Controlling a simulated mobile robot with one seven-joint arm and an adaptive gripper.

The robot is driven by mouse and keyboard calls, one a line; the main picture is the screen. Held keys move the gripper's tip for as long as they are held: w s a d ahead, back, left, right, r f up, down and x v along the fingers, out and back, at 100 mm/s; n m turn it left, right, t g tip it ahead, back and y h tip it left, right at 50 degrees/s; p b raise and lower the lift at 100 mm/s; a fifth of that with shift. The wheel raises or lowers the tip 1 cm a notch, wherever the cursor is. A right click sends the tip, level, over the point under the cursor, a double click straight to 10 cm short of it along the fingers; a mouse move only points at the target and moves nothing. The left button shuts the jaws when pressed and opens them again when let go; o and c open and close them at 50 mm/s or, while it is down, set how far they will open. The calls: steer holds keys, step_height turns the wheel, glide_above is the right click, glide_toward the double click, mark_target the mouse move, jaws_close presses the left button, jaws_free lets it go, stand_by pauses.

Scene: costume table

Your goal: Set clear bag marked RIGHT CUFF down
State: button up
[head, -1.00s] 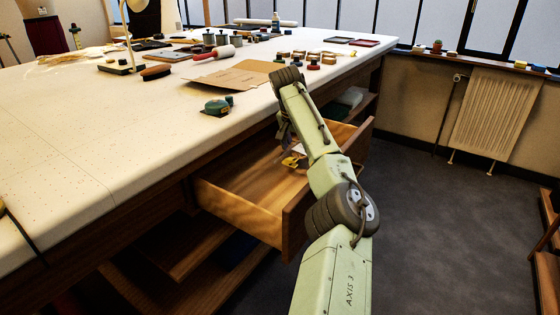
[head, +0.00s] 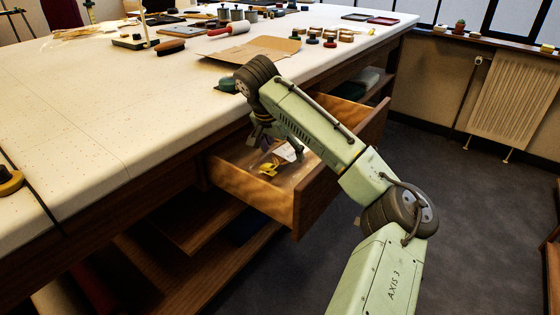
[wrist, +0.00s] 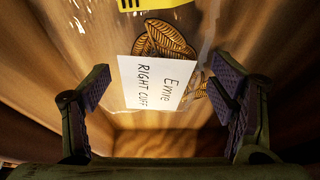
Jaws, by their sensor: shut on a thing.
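I cannot tell whether the bag touches the drawer floor.
A yellow piece (head: 268,168) shows by the gripper, and at the top edge of the wrist view. The drawer's wooden front (head: 340,165) and the worktable (head: 110,125) edge lie close to my arm. Brown card (head: 258,48) and several small items lie on the tabletop.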

mark_target(279, 159)
steer(key=shift+s+a, duration=0.2)
steer(key=shift+s, duration=0.1)
steer(key=shift+s+a+f, duration=0.1)
steer(key=shift+s+f, duration=0.05)
steer(key=shift+f, duration=0.75)
steer(key=shift+s+a+f, duration=0.1)
steer(key=shift+f, duration=0.75)
steer(key=shift+f, duration=0.15)
steer(key=o, duration=0.9)
steer(key=shift+c, duration=0.2)
steer(key=v, duration=0.7)
steer(key=shift+r, duration=0.4)
